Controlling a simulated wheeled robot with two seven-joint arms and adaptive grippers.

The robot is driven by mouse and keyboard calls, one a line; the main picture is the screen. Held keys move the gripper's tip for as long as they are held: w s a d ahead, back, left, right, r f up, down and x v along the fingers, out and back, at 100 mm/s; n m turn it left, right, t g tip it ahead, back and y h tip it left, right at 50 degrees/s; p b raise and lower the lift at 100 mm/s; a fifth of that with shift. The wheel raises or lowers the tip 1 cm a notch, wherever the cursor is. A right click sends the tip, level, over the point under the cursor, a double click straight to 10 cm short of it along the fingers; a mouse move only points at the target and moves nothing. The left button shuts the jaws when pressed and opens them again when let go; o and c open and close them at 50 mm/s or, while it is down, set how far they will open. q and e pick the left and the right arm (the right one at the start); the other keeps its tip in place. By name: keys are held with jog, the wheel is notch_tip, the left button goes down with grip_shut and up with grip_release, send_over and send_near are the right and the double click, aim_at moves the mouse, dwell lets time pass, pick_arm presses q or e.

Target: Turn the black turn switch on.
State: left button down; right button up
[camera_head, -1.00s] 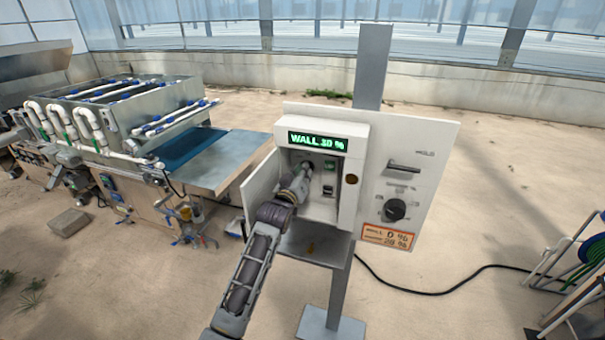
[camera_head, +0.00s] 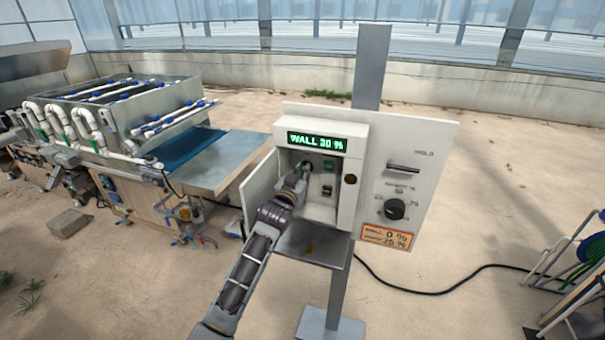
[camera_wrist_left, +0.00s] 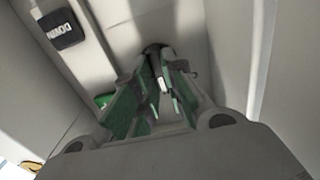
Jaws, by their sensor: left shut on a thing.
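The control box (camera_head: 345,200) stands on a grey post, with its recess open at the front. My left gripper (camera_head: 303,172) reaches into the left side of the recess. In the left wrist view my fingers (camera_wrist_left: 163,88), with green inner faces, are closed together at a dark round part, the black turn switch (camera_wrist_left: 154,48), on the recess's back wall. The fingers hide most of the switch, so its angle cannot be read. My right gripper is not in view.
The lit display (camera_head: 317,141) reads WALL 30 %. Beside my gripper are a green button (camera_head: 329,166) and a black button marked DOWN (camera_wrist_left: 60,28). A side panel (camera_head: 425,165) carries a black dial (camera_head: 395,209). A seeding machine (camera_head: 150,115) stands left.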

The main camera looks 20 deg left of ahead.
pick_arm(q)
jog(key=c, duration=1.5)
grip_release()
jog(key=shift+s, duration=0.1)
jog(key=shift+s+a, duration=0.2)
jog(key=shift+s, duration=5.7)
jog(key=shift+f, duration=0.1)
